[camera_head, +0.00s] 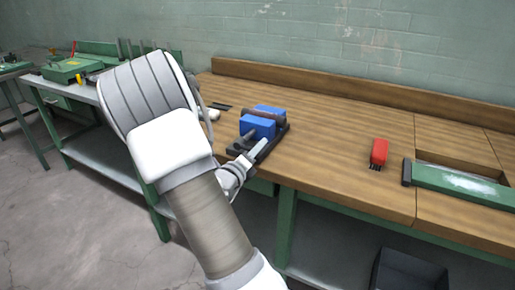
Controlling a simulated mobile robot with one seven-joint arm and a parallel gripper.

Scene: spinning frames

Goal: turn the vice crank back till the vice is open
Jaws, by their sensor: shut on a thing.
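A small vice with blue jaws (258,126) and a dark base (272,144) sits at the front edge of the wooden bench. A grey screw (260,145) runs along its near side toward my arm. My gripper (238,170) is at the near end of the vice, just off the bench edge, and is shut on what appears to be the vice crank. The crank itself is mostly hidden by my gripper and arm. How wide the vice jaws stand apart is hard to tell from this angle.
A red brush (379,153) lies on the wooden bench (330,140) to the right. A dark bin (408,272) stands below the bench. A green machine (78,68) stands on the bench at the left. The bench between vice and brush is clear.

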